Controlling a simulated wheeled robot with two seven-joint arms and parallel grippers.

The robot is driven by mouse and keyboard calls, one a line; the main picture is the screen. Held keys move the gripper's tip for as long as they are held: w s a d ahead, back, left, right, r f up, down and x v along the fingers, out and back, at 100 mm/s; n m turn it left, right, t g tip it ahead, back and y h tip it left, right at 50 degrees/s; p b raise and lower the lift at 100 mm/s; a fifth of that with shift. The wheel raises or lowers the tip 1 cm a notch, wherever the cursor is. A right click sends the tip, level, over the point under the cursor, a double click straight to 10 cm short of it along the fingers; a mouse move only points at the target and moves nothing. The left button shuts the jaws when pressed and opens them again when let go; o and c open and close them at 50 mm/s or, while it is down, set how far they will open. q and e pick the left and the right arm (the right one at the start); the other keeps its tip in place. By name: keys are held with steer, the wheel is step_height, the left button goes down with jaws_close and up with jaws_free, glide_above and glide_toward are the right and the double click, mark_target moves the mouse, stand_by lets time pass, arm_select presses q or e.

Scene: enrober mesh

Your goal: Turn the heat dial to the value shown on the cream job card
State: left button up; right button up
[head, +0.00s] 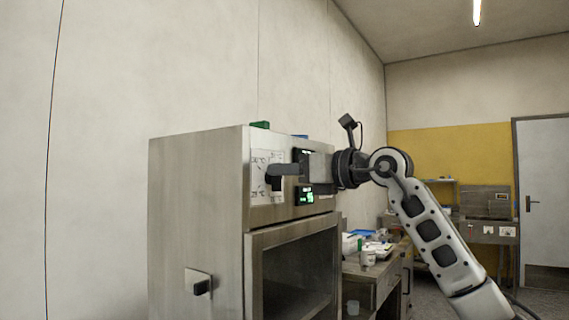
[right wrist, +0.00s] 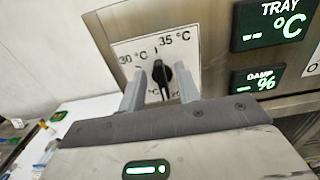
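The heat dial (right wrist: 163,74) is a dark knob on a white scale plate (right wrist: 122,49) marked 30 °C and 35 °C; lower marks are partly hidden by my gripper. The knob stands roughly upright, its upper end towards the gap between those two marks. In the head view the plate (head: 262,158) is on the steel cabinet's front. My right gripper (right wrist: 160,88) is open, with one finger on each side of the knob and gaps showing; in the head view it reaches the plate from the right (head: 276,178). I cannot make out a cream job card. My left gripper is out of view.
The steel cabinet (head: 200,200) has a TRAY °C display (right wrist: 270,22) and a DAMP % display (right wrist: 262,80) beside the dial. A dark-windowed door (head: 295,275) is below. A black handle on a plate (head: 198,282) sticks out lower left. A cluttered bench (head: 365,270) stands behind.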

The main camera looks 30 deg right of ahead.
steer(key=shift+w+a, duration=0.15)
steer(key=shift+w, duration=0.2)
steer(key=shift+c, duration=0.3)
steer(key=c, duration=0.6)
